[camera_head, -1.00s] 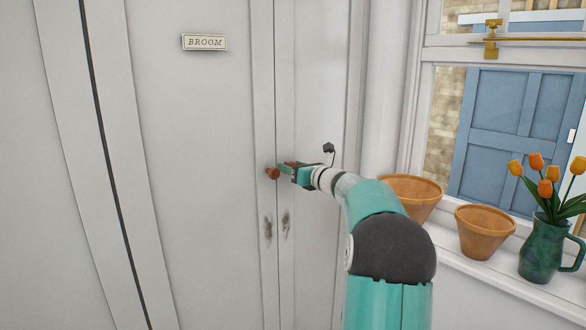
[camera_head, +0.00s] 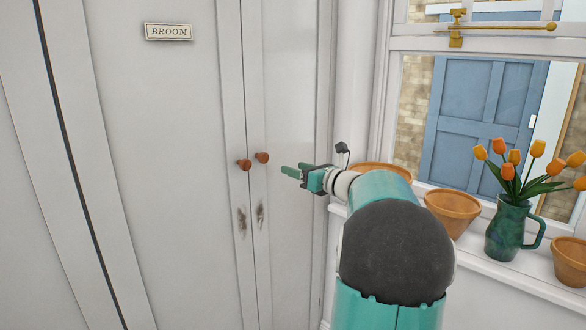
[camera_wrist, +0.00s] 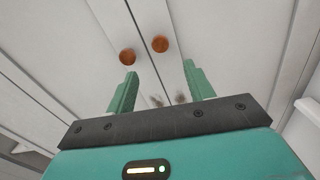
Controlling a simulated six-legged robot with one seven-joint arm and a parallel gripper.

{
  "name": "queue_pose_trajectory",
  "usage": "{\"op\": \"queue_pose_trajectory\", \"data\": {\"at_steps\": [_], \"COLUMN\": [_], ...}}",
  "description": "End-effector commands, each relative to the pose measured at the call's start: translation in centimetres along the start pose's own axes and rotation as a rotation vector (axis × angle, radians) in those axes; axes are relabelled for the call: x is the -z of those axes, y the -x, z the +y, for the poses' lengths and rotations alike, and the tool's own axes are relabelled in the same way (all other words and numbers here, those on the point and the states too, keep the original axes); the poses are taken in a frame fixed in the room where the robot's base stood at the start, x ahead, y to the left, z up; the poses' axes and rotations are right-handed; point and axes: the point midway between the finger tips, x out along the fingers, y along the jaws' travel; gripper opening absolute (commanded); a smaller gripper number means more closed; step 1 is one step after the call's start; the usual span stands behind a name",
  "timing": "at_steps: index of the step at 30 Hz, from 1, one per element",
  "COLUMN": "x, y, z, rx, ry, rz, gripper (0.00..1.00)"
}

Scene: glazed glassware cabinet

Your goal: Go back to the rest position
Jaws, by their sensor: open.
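My gripper (camera_head: 291,172) is open and empty, held in front of the white cupboard doors. In the head view its fingers point left, to the right of the two round brown knobs and apart from them. The left knob (camera_head: 243,165) and the right knob (camera_head: 262,157) sit side by side at the seam of the doors. In the wrist view my gripper (camera_wrist: 158,82) shows two separated green fingers with nothing between them. The left knob (camera_wrist: 127,57) and right knob (camera_wrist: 160,44) show beyond the fingertips.
A sign reading BROOM (camera_head: 168,32) is on the left door (camera_head: 185,110). At right, the windowsill (camera_head: 500,270) holds terracotta pots (camera_head: 453,212) and a green jug (camera_head: 508,230) of orange tulips, close to my arm. The space before the doors is clear.

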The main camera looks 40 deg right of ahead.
Motion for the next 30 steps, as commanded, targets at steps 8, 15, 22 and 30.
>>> {"op": "queue_pose_trajectory", "data": {"at_steps": [8, 15, 22, 30], "x": [0.0, 0.0, 2.0, 7.7], "y": [0.0, -0.3, -2.5, -0.2], "z": [0.0, 0.6, 10.4, 28.1], "rx": [0.000, -0.010, -0.175, -0.577], "ry": [0.000, 0.014, 0.277, 0.922], "rz": [0.000, 0.009, 0.163, 0.383], "gripper": [0.53, 0.53, 0.53, 0.53]}}
